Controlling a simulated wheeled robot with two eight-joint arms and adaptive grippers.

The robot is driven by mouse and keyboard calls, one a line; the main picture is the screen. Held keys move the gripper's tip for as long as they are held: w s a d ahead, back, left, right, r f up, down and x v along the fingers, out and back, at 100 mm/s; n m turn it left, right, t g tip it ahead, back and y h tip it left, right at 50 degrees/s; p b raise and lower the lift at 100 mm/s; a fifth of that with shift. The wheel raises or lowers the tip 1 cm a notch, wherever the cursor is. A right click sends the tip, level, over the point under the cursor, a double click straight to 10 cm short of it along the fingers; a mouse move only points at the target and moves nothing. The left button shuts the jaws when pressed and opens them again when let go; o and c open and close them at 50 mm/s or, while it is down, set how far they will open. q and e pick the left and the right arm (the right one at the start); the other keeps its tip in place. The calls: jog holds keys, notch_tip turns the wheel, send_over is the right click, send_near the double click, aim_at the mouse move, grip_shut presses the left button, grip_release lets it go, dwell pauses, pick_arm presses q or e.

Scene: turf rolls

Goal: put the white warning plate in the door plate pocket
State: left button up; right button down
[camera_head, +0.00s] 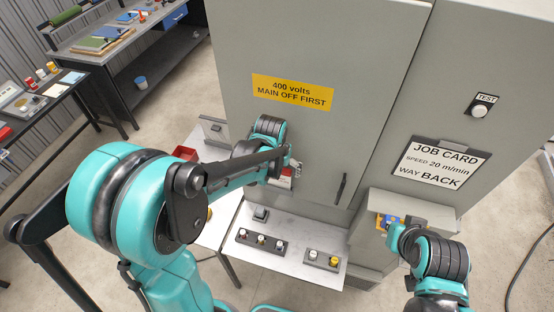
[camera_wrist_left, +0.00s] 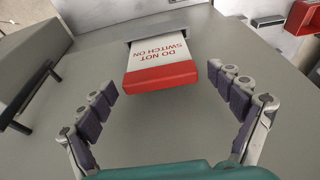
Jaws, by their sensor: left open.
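The white warning plate (camera_wrist_left: 157,57) has a red end and reads DO NOT SWITCH ON, upside down in the left wrist view. Its far end meets a grey pocket (camera_wrist_left: 187,30) on the grey door and appears to sit in it; how deep is hard to tell. My left gripper (camera_wrist_left: 162,82) is open, with one finger on each side of the plate's red end and gaps between. In the head view the plate (camera_head: 284,181) is partly hidden by my left gripper (camera_head: 291,166). My right gripper (camera_head: 386,224) is at the right, by a small blue and yellow object.
A black door handle (camera_head: 341,190) is right of the plate. A control desk (camera_head: 285,221) with knobs lies below the door. A red container (camera_head: 185,153) is left of my left gripper. A job card (camera_head: 441,163) hangs on the right cabinet panel. Benches stand at the far left.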

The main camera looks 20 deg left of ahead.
pick_arm(q)
jog(key=v, duration=1)
jog(key=s+a+t, duration=0.2)
jog(key=s+t, duration=0.2)
jog(key=s, duration=0.9)
jog(key=shift+s+a+r, duration=0.2)
jog(key=shift+s+a, duration=0.1)
jog(key=shift+s, duration=0.1)
jog(key=shift+f, duration=0.1)
notch_tip(320, 180, down, 33)
jog(key=b, duration=3.2)
jog(key=shift+b, duration=0.4)
